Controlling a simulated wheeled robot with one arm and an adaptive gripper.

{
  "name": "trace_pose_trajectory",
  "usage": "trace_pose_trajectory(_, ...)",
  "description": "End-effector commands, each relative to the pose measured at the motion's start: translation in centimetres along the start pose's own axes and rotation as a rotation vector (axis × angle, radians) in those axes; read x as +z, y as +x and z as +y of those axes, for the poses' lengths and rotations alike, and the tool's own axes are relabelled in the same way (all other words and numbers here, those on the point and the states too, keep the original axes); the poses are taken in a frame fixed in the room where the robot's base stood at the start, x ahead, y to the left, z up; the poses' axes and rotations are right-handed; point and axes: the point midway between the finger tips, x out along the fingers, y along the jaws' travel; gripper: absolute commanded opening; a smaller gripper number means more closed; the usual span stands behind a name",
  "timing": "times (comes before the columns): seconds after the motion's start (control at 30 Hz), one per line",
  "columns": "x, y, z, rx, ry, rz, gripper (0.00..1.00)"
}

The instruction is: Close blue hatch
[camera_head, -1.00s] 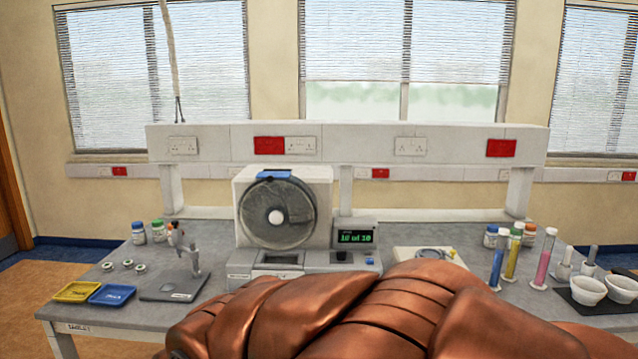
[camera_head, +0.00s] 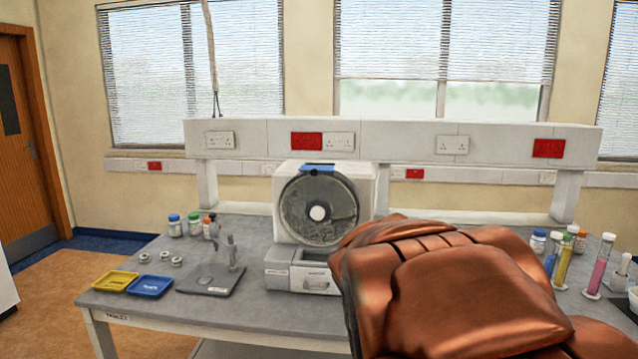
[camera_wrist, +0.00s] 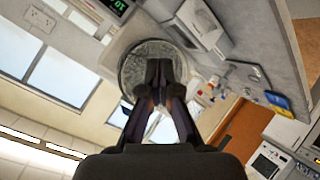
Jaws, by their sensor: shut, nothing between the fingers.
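The blue hatch (camera_head: 317,168) is a small blue flap at the top of the round grey drum (camera_head: 300,215) on the white tablet tester (camera_head: 366,183). It is too small to tell how far it stands open. In the wrist view the drum (camera_wrist: 130,68) lies behind my fingers. My gripper (camera_wrist: 159,65) is shut and empty, its dark fingertips together in front of the drum. I cannot tell whether they touch it. In the head view my arm hides my gripper and the right part of the machine.
A yellow tray (camera_head: 115,281) and a blue tray (camera_head: 149,286) lie at the bench's front left. Beside them is a small device on a dark base (camera_head: 210,279). Several bottles stand behind. Coloured cylinders (camera_head: 563,262) stand at the right.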

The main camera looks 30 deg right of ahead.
Motion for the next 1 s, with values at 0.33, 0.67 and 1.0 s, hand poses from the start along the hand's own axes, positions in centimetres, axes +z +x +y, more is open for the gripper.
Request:
trace_pose_trajectory(0.33, -8.8, 1.8, 10.7, 0.284, -0.342, 0.399, 0.00)
trace_pose_trajectory(0.67, -12.9, 1.3, 11.2, 0.344, -0.729, 0.737, 0.00)
trace_pose_trajectory(1.0, -12.2, 0.5, 8.1, 0.270, -0.939, 0.961, 0.00)
